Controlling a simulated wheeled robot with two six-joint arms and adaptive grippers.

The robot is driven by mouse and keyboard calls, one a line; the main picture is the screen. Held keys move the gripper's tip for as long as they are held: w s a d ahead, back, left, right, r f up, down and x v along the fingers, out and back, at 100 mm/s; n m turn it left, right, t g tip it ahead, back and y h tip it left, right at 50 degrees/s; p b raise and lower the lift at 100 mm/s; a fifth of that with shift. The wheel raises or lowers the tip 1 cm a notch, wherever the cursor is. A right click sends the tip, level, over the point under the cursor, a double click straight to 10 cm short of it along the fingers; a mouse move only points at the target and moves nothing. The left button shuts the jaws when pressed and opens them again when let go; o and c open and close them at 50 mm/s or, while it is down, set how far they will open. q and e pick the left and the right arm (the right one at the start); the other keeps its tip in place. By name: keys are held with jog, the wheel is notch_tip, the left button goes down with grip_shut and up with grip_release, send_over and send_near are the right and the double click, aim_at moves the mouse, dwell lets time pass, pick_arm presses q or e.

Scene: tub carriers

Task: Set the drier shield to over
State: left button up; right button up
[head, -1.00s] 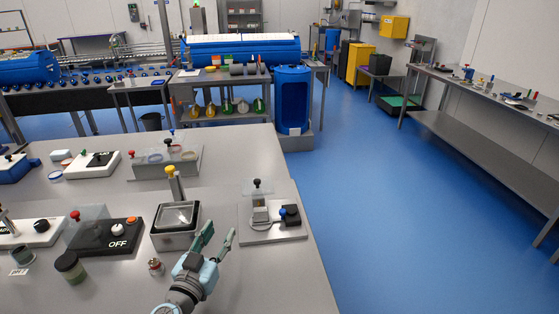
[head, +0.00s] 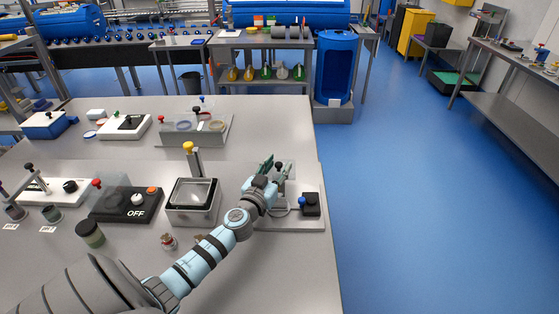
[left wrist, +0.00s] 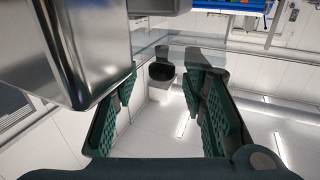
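A small station on a light grey plate (head: 292,222) stands at the right edge of the near table. A clear pane (head: 288,169) with a black knob (head: 279,165) stands at its back; I take it for the drier shield. A black block (head: 311,204) with a blue knob (head: 302,201) sits at the plate's right. My left gripper (head: 274,168) is over this station, its fingers around or beside the black knob; I cannot tell if they touch it. In the left wrist view the green-padded fingers (left wrist: 160,105) are wide apart, with a dark round knob (left wrist: 162,71) between them. My right gripper is not in view.
A metal box (head: 194,205) with a yellow-knobbed post stands left of the station. Farther left are a black OFF box (head: 127,206) with a clear shield and red knob, and a dark green jar (head: 90,233). Open blue floor lies right of the table.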

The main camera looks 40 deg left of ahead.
pick_arm(q)
jog(key=shift+x, duration=0.75)
grip_shut()
